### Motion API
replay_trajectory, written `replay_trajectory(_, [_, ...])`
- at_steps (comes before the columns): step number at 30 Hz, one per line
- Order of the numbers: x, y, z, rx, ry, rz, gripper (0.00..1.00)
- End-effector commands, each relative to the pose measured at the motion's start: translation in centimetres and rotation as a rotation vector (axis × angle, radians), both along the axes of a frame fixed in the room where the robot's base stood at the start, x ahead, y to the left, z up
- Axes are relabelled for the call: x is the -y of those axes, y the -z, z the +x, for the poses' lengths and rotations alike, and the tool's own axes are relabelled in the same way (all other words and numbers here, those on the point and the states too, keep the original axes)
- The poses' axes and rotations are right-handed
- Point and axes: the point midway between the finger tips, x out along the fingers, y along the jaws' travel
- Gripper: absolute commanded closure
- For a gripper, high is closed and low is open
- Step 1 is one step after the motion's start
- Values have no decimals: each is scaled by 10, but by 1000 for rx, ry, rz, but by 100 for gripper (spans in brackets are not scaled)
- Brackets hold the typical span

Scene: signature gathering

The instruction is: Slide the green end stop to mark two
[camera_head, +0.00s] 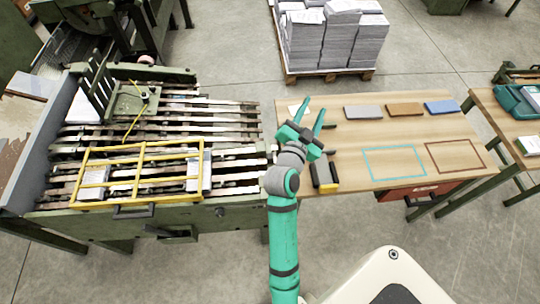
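A dark green block-like fitting (134,102), which looks like the end stop, sits on the slatted bed of the green machine at the left, near its back. A dark knob and thin yellow strips show on and beside it. I cannot make out any numbered marks at this size. My gripper (316,104) is over the left part of the wooden table, well to the right of the fitting. Its two teal fingers are spread apart with nothing visible between them. My arm hides part of the table's left edge.
A yellow guard frame (140,168) lies across the front of the machine bed (230,118). The wooden table (345,147) holds grey, brown and blue blocks, outlined rectangles and black-and-yellow tools. A pallet of paper stacks (340,35) stands behind.

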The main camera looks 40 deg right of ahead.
Motion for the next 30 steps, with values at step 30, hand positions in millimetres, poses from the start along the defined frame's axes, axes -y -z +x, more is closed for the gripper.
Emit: replay_trajectory(30, [4,75,-23,950,1181,1143,62])
